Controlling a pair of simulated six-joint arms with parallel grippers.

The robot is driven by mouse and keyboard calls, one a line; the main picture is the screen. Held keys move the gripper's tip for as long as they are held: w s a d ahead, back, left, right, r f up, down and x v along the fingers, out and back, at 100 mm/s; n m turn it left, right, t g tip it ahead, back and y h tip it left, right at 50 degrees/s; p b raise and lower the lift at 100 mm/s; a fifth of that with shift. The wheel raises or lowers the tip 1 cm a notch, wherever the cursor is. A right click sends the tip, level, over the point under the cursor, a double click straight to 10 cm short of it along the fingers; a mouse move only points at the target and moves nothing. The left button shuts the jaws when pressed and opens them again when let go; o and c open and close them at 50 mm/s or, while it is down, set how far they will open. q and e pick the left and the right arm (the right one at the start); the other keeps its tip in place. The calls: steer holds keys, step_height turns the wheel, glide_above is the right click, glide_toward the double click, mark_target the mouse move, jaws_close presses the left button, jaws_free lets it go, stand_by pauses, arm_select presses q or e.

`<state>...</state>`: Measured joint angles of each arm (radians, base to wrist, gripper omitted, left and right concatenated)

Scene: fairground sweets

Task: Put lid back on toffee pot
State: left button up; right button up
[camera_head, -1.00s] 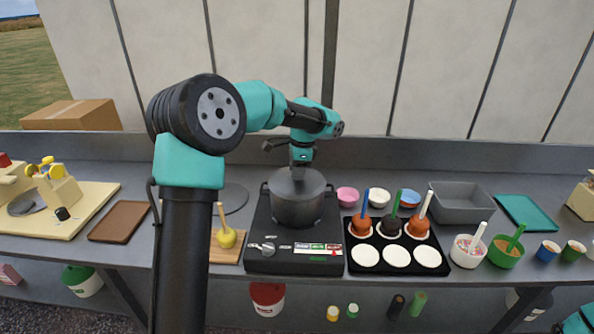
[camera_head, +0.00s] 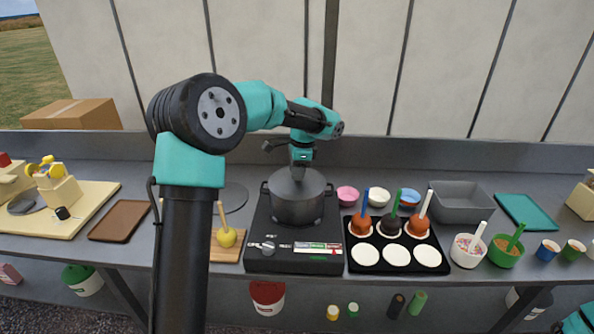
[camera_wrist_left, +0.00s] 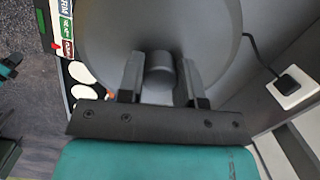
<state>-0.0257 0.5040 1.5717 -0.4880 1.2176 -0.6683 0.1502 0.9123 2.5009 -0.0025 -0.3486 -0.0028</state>
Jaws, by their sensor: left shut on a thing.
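The grey toffee pot (camera_head: 297,208) stands on the black hob (camera_head: 262,238) in the middle of the counter. Its grey lid (camera_head: 284,184) lies over the pot's mouth; whether it is fully seated I cannot tell. In the left wrist view the lid (camera_wrist_left: 110,45) fills the upper middle, with its round knob (camera_wrist_left: 160,72) between my fingers. My left gripper (camera_head: 298,172) is directly above the pot and shut on the lid's knob; its fingers also show in the wrist view (camera_wrist_left: 161,80).
A black tray (camera_head: 432,246) with several white discs and dipped apples is right of the hob. Small bowls (camera_head: 347,195) stand behind it. A yellow apple on a stick (camera_head: 227,238) sits on a wooden board to the left. A socket (camera_wrist_left: 294,87) is near the pot.

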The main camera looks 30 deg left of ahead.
stand_by(0.4)
arm_select(q)
steer(key=o, duration=1.6)
steer(key=shift+c, duration=0.2)
steer(key=shift+r, duration=0.1)
steer(key=shift+r, duration=3.4)
steer(key=shift+c, duration=0.5)
jaws_close()
